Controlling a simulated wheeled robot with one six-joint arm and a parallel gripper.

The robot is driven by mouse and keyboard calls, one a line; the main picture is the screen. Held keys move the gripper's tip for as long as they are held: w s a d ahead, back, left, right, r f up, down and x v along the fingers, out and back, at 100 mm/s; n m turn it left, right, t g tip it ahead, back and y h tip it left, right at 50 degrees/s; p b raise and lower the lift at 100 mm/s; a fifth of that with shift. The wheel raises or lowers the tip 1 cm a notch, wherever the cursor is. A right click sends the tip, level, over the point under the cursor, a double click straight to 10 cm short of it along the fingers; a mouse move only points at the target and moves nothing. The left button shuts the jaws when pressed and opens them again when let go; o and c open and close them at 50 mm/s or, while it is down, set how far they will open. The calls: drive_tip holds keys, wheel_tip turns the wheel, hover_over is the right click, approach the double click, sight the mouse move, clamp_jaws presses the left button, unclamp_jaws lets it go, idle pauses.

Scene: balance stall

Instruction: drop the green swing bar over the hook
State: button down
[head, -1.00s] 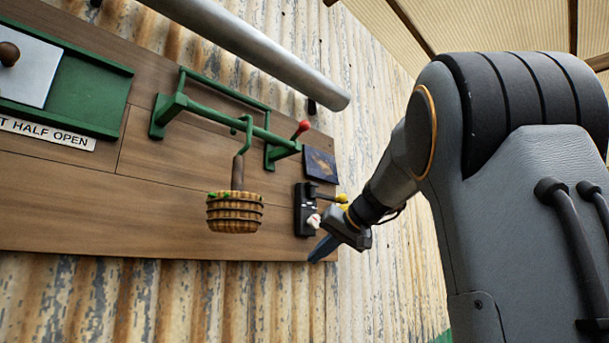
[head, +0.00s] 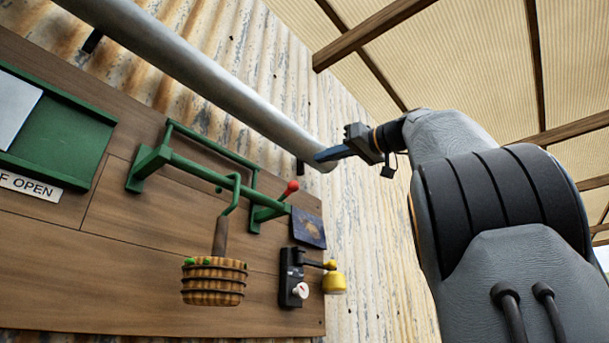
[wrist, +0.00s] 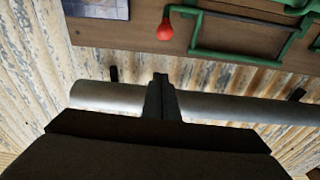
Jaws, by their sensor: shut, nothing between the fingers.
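The green swing bar (head: 212,147) is a thin bar, raised above a thicker green rail (head: 195,174) on the wooden board. It also shows in the wrist view (wrist: 238,58). A green hook (head: 234,188) sits at the rail, with a basket (head: 213,281) hanging upright below it. A red knob (head: 291,186) stands at the rail's right end, and it shows in the wrist view (wrist: 166,29). My gripper (head: 319,157) is shut and empty, up and right of the rail, by the pipe's end. Its fingers (wrist: 160,82) overlap the pipe in the wrist view; contact is unclear.
A silver pipe (head: 205,80) runs diagonally above the board. A black fixture (head: 291,278) with a yellow piece (head: 334,283) and a dark blue plate (head: 308,230) are at the board's right. A green panel (head: 58,132) is at left. Corrugated wall (head: 372,240) lies right of the board.

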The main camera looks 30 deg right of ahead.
drive_tip(key=p+x, duration=0.5)
drive_tip(key=x, duration=0.4)
drive_tip(key=shift+a+f, duration=0.1)
drive_tip(key=shift+f, duration=1.85)
drive_tip(key=shift+f+b, duration=0.25)
drive_tip(key=shift+b, duration=0.5)
